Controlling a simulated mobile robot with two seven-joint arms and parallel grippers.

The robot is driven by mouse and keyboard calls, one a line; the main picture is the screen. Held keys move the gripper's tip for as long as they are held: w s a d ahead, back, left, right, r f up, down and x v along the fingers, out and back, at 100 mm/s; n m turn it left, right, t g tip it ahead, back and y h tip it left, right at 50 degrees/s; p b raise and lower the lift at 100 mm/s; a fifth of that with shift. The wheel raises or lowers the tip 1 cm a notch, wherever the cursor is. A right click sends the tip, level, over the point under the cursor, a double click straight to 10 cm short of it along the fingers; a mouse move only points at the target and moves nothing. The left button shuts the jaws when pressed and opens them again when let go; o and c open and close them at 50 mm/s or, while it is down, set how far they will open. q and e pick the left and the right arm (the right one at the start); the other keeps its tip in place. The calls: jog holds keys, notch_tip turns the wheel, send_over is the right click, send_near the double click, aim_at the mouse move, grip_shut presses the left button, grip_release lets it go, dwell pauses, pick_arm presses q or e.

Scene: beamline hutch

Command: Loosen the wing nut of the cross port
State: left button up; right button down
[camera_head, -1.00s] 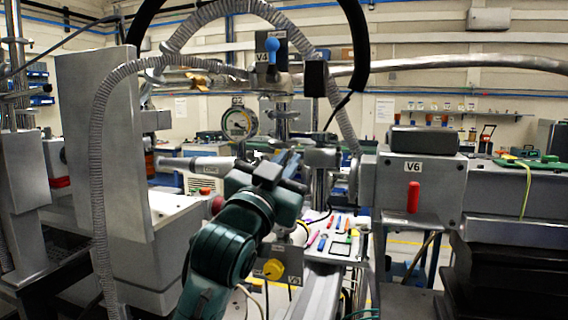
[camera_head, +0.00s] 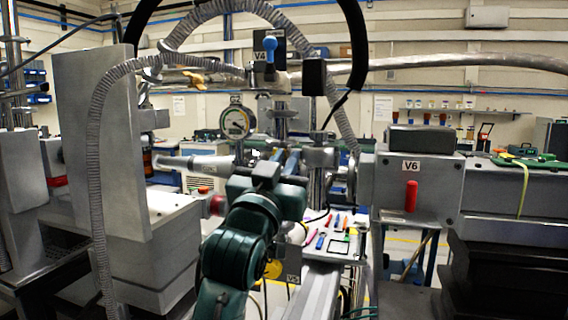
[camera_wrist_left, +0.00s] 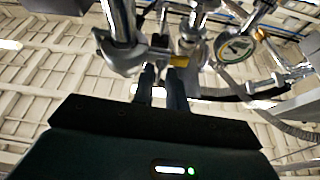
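The metal cross port (camera_head: 284,128) stands mid-view below the blue-handled valve V4 (camera_head: 270,50). Its metal fittings and clamps also fill the top of the left wrist view (camera_wrist_left: 125,52). A small brass-coloured piece (camera_wrist_left: 179,61) shows there just beyond the fingers; I cannot tell whether it is the wing nut. My left gripper (camera_head: 285,160) points up at the fittings from below, and its two fingers (camera_wrist_left: 162,86) stand apart with a gap between them. Nothing clear is held in the gap. I cannot tell whether a fingertip touches a fitting. My right gripper is not in view.
A round gauge (camera_head: 236,122) sits left of the fingers. A horizontal metal tube (camera_head: 190,162) runs to the left. Box V6 (camera_head: 412,185) with a red handle stands right. Corrugated hoses (camera_head: 95,170) loop around. A tool tray (camera_head: 340,235) lies below right.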

pick_arm(q)
jog(key=shift+o, duration=1)
jog(key=shift+f, duration=0.1)
